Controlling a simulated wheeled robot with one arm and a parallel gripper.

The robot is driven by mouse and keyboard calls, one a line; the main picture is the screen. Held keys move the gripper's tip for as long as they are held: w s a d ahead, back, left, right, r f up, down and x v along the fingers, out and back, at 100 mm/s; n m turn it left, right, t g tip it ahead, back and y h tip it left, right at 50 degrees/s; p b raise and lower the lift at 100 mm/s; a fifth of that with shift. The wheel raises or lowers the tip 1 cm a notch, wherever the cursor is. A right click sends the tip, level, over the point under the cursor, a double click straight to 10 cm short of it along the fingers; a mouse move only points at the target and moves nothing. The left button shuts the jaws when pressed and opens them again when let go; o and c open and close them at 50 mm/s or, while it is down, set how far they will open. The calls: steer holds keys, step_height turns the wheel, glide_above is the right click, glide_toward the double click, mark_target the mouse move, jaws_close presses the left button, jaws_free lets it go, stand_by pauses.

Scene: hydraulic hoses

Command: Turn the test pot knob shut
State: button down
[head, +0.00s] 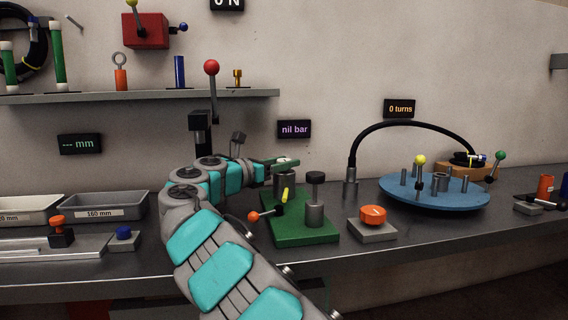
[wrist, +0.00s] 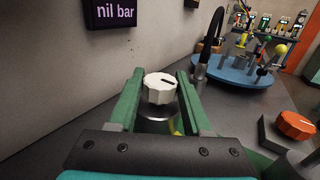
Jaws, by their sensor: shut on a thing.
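The test pot knob is a white ribbed knob (wrist: 160,87) with a dark mark on its top. It sits on a grey metal cylinder (head: 284,183) on a green base plate (head: 300,233). My gripper (wrist: 160,80) has its two green fingers on either side of the knob and is shut on it. In the head view my gripper (head: 283,163) reaches in from the left at the cylinder's top and partly hides the knob. A display reading "nil bar" (head: 294,129) hangs on the wall behind.
A black-capped cylinder (head: 315,200) and a red-tipped lever (head: 255,216) stand on the same plate, close by. An orange knob (head: 373,215) is to the right, before a blue turntable (head: 450,196) with posts and a black hose (head: 412,124). Grey trays (head: 105,222) are left.

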steer(key=shift+c, duration=1.7)
jaws_free()
steer(key=shift+a, duration=0.1)
steer(key=v, duration=0.7)
steer(key=shift+s+a, duration=0.25)
